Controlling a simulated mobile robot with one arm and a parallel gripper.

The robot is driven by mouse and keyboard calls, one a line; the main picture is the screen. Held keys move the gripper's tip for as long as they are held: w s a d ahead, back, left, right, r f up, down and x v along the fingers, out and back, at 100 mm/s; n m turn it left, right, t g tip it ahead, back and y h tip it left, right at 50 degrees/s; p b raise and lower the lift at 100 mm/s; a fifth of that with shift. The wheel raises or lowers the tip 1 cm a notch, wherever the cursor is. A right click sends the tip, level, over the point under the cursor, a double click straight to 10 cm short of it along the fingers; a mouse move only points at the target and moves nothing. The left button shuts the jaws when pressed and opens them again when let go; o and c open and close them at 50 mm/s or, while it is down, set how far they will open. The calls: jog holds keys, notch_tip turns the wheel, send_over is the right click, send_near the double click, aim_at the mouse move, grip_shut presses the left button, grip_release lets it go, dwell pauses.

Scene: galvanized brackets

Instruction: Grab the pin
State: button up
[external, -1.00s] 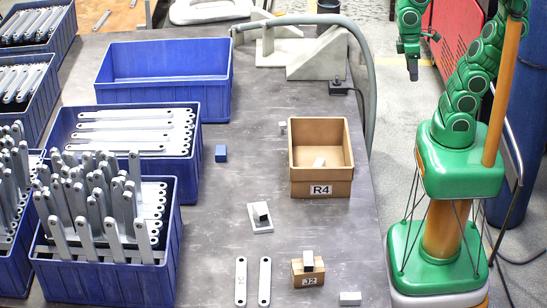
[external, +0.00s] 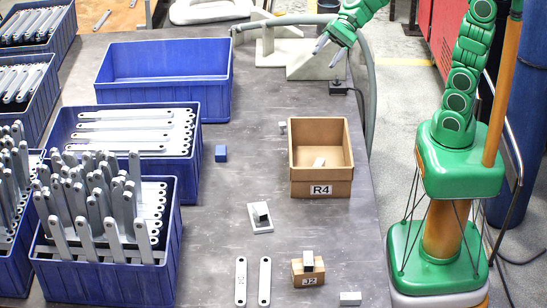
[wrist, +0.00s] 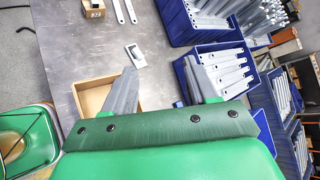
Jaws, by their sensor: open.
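No part is labelled as the pin. A small grey upright piece (external: 308,259) stands in the tan block marked J2 (external: 308,279) at the front of the table and looks most like one. The block also shows at the top of the wrist view (wrist: 94,13). My gripper (external: 328,51) is open and empty above the far right part of the table, well away from both. In the wrist view its two fingers (wrist: 159,66) are spread apart.
A tan box marked R4 (external: 321,189) holds a small pale piece (external: 319,162). Two flat bars (external: 265,282), a blue block (external: 221,153) and a pale block (external: 350,298) lie on the table. Blue bins, one empty (external: 163,114), line the left. A grey hose curves behind R4.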

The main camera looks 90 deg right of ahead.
jog(key=w+d+f+m+t+h, duration=0.25)
jog(key=d+m, duration=0.55)
jog(key=d, duration=0.5)
jog(key=w+d+f+m+t+h, duration=0.2)
jog(key=w+d+m+t+h, duration=0.15)
jog(key=d+m, duration=0.75)
jog(key=n, duration=0.3)
send_near(278, 134)
jog(key=shift+w+a+r, duration=0.3)
jog(key=shift+w+r, duration=0.15)
jog(key=shift+r, duration=0.1)
jog(key=shift+w+a+r, duration=0.35)
jog(key=shift+w+r, duration=0.1)
jog(key=shift+r, duration=0.15)
jog(key=shift+x, duration=0.9)
jog(key=shift+d+x, duration=0.2)
jog(key=shift+x, duration=1.3)
jog(key=shift+d+x, duration=0.25)
jog(key=shift+x, duration=1.25)
jog(key=shift+w+r, duration=0.15)
grip_shut()
